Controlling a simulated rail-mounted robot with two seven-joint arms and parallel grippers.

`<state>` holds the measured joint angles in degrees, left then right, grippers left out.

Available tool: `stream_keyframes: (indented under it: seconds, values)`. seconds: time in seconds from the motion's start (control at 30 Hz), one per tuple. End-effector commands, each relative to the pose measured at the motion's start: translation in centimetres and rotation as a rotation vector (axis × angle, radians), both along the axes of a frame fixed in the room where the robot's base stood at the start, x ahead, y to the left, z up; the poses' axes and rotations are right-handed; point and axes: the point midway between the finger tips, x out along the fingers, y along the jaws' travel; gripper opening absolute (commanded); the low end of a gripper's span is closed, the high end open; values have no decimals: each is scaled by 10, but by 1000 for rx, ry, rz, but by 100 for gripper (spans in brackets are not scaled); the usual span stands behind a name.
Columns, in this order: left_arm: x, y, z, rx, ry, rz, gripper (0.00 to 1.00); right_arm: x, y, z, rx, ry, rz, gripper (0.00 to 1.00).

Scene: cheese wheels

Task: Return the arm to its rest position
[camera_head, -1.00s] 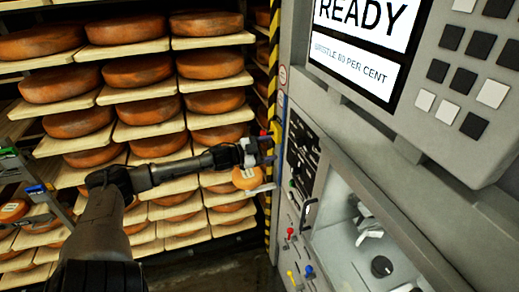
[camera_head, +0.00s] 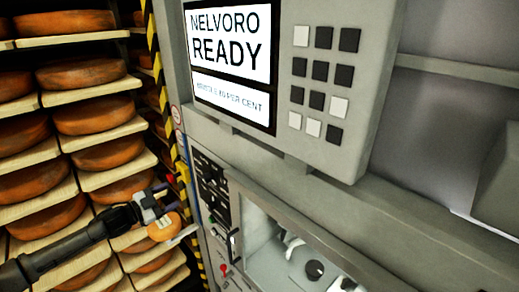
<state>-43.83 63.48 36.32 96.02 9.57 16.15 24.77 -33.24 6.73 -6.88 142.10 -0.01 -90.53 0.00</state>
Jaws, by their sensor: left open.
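My left arm (camera_head: 75,243) reaches in from the lower left. Its gripper (camera_head: 180,210) is open, in front of the cheese shelves and just left of the grey machine's front. A small orange wheel with a pale label (camera_head: 163,228) shows by the lower finger. I cannot tell whether it touches the gripper or sits behind it. My right gripper is not in view.
Shelves of large orange cheese wheels (camera_head: 95,115) fill the left. A yellow-black striped post (camera_head: 153,45) stands beside the grey machine (camera_head: 300,180). The machine's screen (camera_head: 232,60) reads NELVORO READY. An open recess with a black knob (camera_head: 314,270) lies below.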

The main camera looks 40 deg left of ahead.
Motion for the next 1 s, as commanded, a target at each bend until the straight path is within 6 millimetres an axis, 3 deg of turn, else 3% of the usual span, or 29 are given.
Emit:
stream_keyframes:
  seconds: [0.27, 0.37, 0.53, 0.67, 0.77, 0.87, 1.0]
  values:
    - [0, 1, 0, 25, 0, 4, 63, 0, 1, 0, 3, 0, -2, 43]
    - [0, 13, -8, 72, 45, 80, 63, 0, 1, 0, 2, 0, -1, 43]
    - [-7, 52, -31, 195, 221, 326, 63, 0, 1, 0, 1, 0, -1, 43]
    - [-19, 59, -45, 301, 386, 495, 63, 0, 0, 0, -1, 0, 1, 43]
    - [-34, 49, -66, 376, 533, 590, 63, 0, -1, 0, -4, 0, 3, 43]
    - [-66, 27, -101, 422, 705, 668, 63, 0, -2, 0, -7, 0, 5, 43]
    - [-128, -31, -153, 426, 963, 732, 63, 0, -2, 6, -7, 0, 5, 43]
